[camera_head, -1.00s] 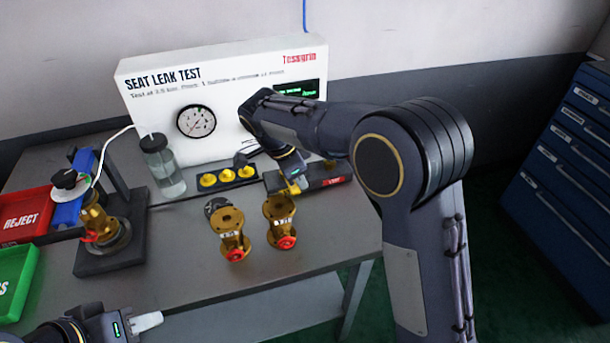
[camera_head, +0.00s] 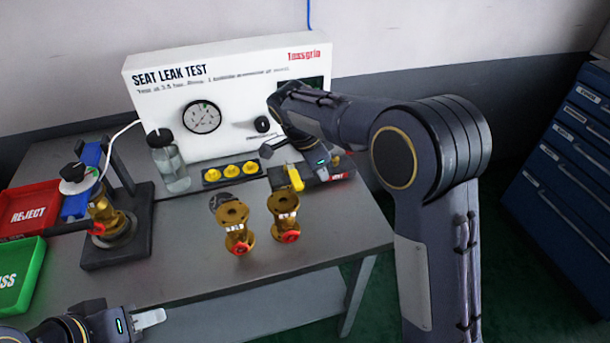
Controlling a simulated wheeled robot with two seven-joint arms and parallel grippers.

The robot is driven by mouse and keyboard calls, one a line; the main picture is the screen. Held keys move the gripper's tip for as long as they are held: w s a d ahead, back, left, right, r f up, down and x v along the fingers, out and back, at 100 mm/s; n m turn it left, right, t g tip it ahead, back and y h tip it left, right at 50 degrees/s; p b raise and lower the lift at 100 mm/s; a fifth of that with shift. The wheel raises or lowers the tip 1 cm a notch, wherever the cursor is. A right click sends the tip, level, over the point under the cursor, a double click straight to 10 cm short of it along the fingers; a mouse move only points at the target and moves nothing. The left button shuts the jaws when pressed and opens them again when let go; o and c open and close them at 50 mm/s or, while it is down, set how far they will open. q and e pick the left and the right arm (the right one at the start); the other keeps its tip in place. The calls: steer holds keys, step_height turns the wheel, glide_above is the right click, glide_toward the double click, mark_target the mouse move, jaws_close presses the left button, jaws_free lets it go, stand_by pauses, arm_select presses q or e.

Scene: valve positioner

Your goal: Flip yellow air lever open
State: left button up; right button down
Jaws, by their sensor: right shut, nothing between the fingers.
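The yellow air lever (camera_head: 295,178) stands out at the left part of the dark block (camera_head: 338,176) in front of the white test panel, its long side running toward me. My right gripper (camera_head: 328,168) is just right of the lever, low over the block. Its fingers are mostly hidden by its own wrist; it is shut and holds nothing. Whether it touches the lever I cannot tell. My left gripper (camera_head: 150,318) is at the lower left by the table's front edge, away from the lever. Its pale fingertips overlap in this view.
The seat leak test panel (camera_head: 225,75) with a gauge (camera_head: 202,117) stands behind. Two brass valves (camera_head: 236,227) (camera_head: 285,217) stand in front. Yellow caps (camera_head: 231,171), a water bottle (camera_head: 168,162), a fixture (camera_head: 105,215), and red (camera_head: 28,208) and green (camera_head: 18,275) trays sit leftward.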

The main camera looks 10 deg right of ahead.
steer(key=v, duration=1)
steer(key=shift+a+p, duration=0.15)
steer(key=shift+p, duration=0.25)
steer(key=shift+w, duration=0.15)
